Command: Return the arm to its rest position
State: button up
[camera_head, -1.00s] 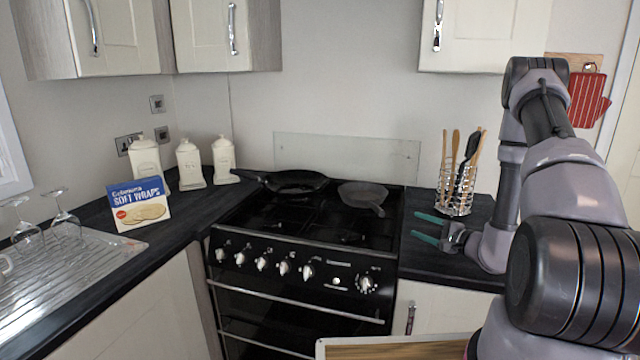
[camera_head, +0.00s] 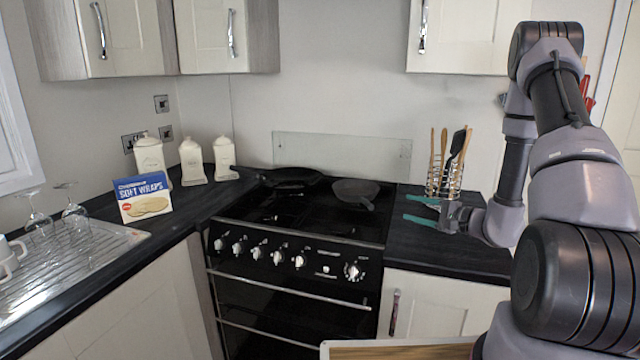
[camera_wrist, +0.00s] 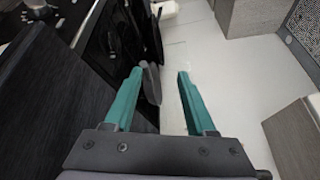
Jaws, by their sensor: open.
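My gripper (camera_head: 422,211) has two green fingers, spread apart with nothing between them. In the head view it points left, over the dark worktop (camera_head: 440,251) to the right of the cooker, in front of the utensil rack. My arm comes in from the right edge and bends down to it. The gripper also shows in the wrist view (camera_wrist: 156,84), with the cooker front on the left and the pale floor (camera_wrist: 190,60) below its fingers.
The black cooker (camera_head: 290,285) carries two dark pans (camera_head: 290,178), (camera_head: 355,190). A wire utensil rack (camera_head: 443,180) stands close behind my gripper. Wall cupboards (camera_head: 465,38) hang above. A soft wraps box (camera_head: 143,197), canisters (camera_head: 192,161) and glasses (camera_head: 75,210) stand left.

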jog(key=s+a+r+n+g, duration=0.45)
jog(key=s+r, duration=0.25)
jog(key=r, duration=0.2)
jog(key=s+a+r+n+g, duration=0.3)
jog(key=s+a+r+g, duration=0.3)
jog(key=s+r, duration=0.15)
jog(key=s+d+r+t+h, duration=0.6)
jog(key=s+d+r+h, duration=0.2)
jog(key=s+r+h, duration=0.2)
notch_tip(320, 180, up, 2)
jog(key=shift+s+d+r+n, duration=0.25)
jog(key=shift+s+n, duration=0.1)
jog(key=shift+s, duration=0.6)
